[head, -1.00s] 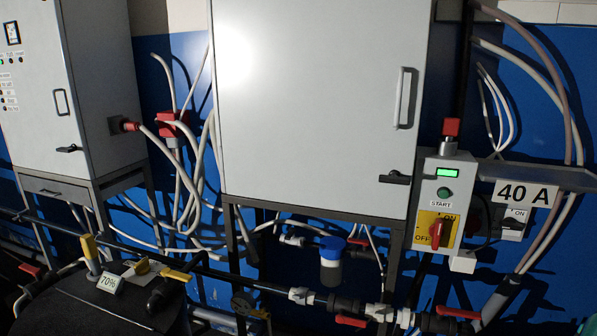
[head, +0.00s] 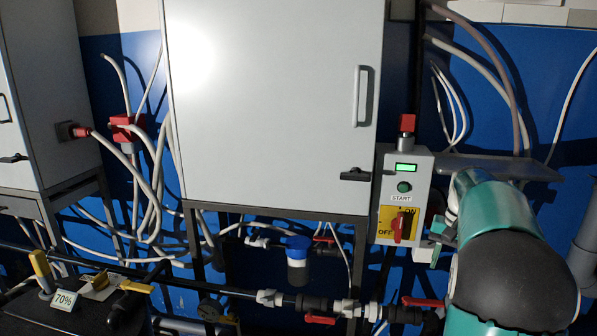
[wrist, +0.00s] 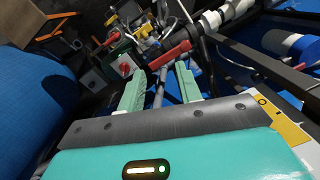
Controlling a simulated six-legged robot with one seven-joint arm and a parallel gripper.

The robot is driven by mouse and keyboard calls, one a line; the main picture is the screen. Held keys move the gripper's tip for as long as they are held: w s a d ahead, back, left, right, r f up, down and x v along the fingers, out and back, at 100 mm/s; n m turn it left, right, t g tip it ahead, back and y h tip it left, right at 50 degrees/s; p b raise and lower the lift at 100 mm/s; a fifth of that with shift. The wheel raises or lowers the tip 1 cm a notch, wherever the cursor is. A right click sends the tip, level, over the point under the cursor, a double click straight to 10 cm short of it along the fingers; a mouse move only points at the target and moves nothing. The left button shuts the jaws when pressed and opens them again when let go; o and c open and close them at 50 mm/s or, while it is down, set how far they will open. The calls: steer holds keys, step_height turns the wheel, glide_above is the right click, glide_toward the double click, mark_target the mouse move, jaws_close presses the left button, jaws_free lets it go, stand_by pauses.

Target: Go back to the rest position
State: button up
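My gripper (wrist: 160,88) shows in the wrist view with its two pale green fingers apart and nothing visible between them. In the head view my teal arm is at the right, and my gripper (head: 432,246), partly hidden, is just right of the grey control box (head: 392,190). The box has a lit green display (head: 405,167), a green START button (head: 404,187) and a red rotary switch (head: 402,226) on a yellow plate (head: 387,228). The knob looks roughly upright.
A large grey cabinet (head: 270,90) fills the middle. Pipes with red valve handles (head: 422,302) run below, and a blue-capped filter (head: 298,256) hangs there. A red handle (wrist: 168,55) lies beyond my fingers in the wrist view. Hoses (head: 148,190) hang at the left.

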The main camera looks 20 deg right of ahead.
steer(key=s+a+r+n+t+h, duration=0.1)
steer(key=s+a+r+n, duration=0.15)
steer(key=a, duration=0.85)
steer(key=s+a+r+n+t, duration=0.1)
steer(key=s+a+r+n, duration=0.15)
steer(key=a, duration=0.85)
steer(key=s+a+f+n+t, duration=0.3)
steer(key=s+a+f+n, duration=0.1)
steer(key=s+a, duration=0.9)
steer(key=shift+a, duration=0.75)
steer(key=shift+d+f, duration=0.1)
steer(key=shift+d, duration=0.05)
